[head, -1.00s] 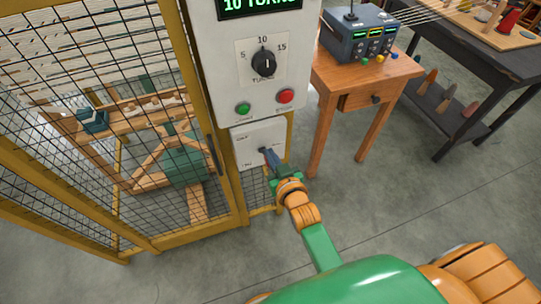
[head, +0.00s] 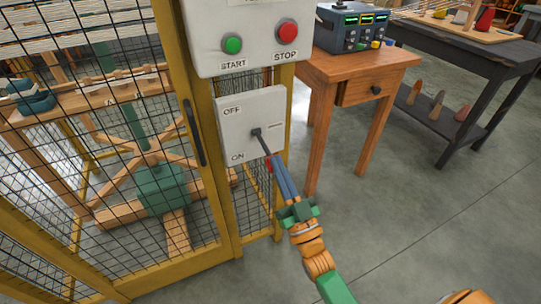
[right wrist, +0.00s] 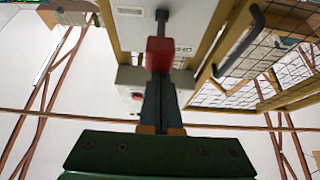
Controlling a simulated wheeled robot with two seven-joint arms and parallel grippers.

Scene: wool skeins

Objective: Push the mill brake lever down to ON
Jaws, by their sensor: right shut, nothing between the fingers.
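The brake plate (head: 236,110) is white, with OFF printed above and ON below. The brake lever (head: 261,141) starts from a dark pivot at its middle and slants down and right in the head view. Its red grip (head: 268,165) shows beside my right fingertips; the right wrist view shows this red grip (right wrist: 160,54) right in front of them. My right gripper (head: 274,160) is shut and empty, its blue-grey fingers at the lever's end. Its fingers also show in the right wrist view (right wrist: 160,85). Whether they touch the grip I cannot tell. My left gripper is not in view.
Above the plate is a control box (head: 256,60) with green START (head: 232,44) and red STOP (head: 287,32) buttons. A yellow-framed mesh cage (head: 205,180) stands left. A wooden table (head: 360,70) stands right, with clear floor in front.

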